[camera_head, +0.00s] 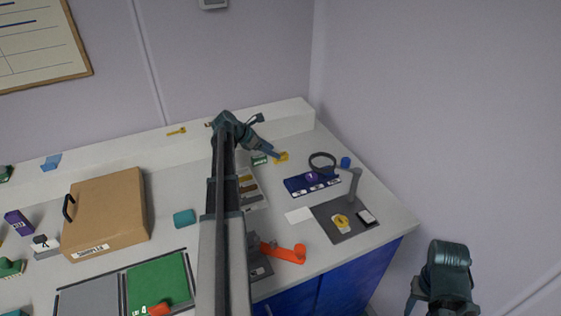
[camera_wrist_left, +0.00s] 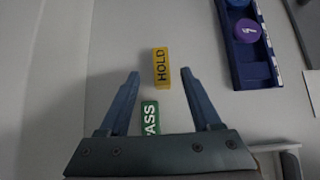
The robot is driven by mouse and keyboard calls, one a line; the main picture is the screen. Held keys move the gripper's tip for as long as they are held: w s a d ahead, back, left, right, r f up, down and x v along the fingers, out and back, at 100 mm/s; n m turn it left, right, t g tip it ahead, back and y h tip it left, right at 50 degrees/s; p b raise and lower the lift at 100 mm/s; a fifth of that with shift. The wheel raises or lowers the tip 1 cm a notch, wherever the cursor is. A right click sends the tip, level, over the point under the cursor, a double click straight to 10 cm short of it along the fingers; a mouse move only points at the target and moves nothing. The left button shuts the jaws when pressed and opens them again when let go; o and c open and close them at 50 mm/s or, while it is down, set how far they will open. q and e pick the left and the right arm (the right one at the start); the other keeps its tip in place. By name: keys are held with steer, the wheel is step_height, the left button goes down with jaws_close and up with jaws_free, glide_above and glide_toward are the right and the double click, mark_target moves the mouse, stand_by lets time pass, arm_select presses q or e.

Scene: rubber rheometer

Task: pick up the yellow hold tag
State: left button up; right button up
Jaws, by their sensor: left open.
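The yellow hold tag (camera_head: 282,157) lies on the bench near the back ledge. In the left wrist view the yellow hold tag (camera_wrist_left: 161,68) shows its black HOLD lettering, between and slightly beyond the fingertips. My left gripper (camera_head: 269,137) is open and empty close to the tag. In the wrist view my left gripper (camera_wrist_left: 160,74) has one blue finger on each side of the tag; I cannot tell its height above it. My right gripper (camera_head: 415,296) is at the lower right, off the bench, and its jaws are unclear.
A green pass tag (camera_head: 260,160) lies next to the hold tag; in the wrist view the pass tag (camera_wrist_left: 150,117) is partly covered by the gripper body. A blue rack (camera_head: 311,184) stands to the right. A segmented tray (camera_head: 252,190) lies nearer. The raised ledge (camera_head: 285,115) runs behind.

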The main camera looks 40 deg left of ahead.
mark_target(281, 154)
arm_select(q)
steer(key=b+x, duration=0.3)
steer(key=x, duration=0.1)
steer(key=shift+d+f, duration=0.1)
steer(key=shift+f, duration=0.05)
steer(key=shift+w+d+f, duration=0.2)
steer(key=shift+w+f, duration=0.05)
steer(key=shift+w, duration=0.15)
steer(key=shift+r, duration=0.1)
jaws_close()
